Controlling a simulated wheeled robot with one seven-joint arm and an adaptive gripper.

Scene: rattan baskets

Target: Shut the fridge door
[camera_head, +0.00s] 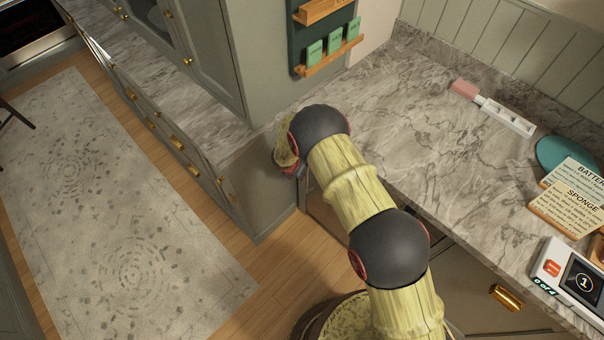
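No fridge door can be made out for certain in the head view. A plain grey-brown panel (262,190) stands below the counter corner, beside my arm; I cannot tell whether it belongs to a fridge. My arm, yellow-green with dark round joints, reaches up from the bottom right over the counter edge. It bends down at its far joint, and its last visible part is close to that panel. My gripper itself is hidden behind the arm.
Drawers with brass handles line the left cabinets. Floor around the patterned rug (110,220) is clear.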

